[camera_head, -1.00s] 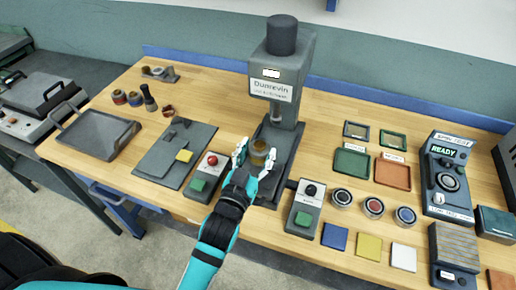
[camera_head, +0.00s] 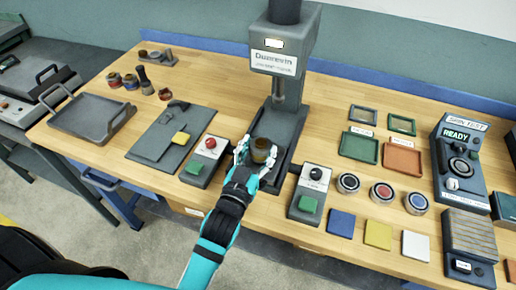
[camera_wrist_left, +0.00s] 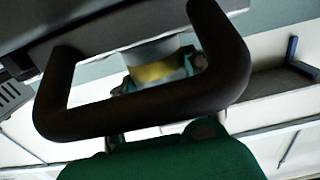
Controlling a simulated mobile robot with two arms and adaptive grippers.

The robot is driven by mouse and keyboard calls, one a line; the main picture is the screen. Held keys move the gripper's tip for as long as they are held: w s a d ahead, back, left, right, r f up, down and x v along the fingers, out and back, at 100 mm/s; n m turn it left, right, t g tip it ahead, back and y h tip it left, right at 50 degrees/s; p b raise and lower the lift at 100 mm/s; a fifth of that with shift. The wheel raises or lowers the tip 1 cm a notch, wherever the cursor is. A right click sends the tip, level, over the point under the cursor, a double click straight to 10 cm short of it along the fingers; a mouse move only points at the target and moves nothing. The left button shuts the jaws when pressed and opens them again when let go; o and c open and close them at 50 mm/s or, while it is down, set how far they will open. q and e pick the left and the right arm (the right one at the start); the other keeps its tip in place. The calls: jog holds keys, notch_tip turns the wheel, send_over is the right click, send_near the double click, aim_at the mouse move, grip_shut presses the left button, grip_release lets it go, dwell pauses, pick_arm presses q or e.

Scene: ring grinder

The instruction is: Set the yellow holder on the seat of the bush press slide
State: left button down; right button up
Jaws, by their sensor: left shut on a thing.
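The holder (camera_head: 263,152), a dark round cup with a yellow-brown band, is upright between the fingers of my left gripper (camera_head: 257,161). In the left wrist view the yellow band (camera_wrist_left: 158,70) shows between the fingertips, partly behind a dark curved bar. My left gripper is shut on the holder over the dark slide (camera_head: 285,150) of the bush press (camera_head: 284,60), in front of its ram. The seat is hidden beneath the holder, and I cannot tell whether the holder touches it. My right gripper is not in view.
Control boxes with green buttons stand left (camera_head: 206,160) and right (camera_head: 311,190) of the slide. Round pots (camera_head: 382,193), coloured squares (camera_head: 341,222) and small trays (camera_head: 359,147) fill the right side.

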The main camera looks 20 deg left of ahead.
pick_arm(q)
jog(key=shift+f, duration=0.15)
jog(key=c, duration=0.5)
grip_release()
jog(key=shift+c, duration=0.2)
jog(key=shift+o, duration=0.6)
jog(key=shift+f, duration=0.2)
notch_tip(320, 180, up, 8)
jog(key=p, duration=0.8)
jog(key=shift+r, duration=0.15)
jog(key=shift+s, duration=0.15)
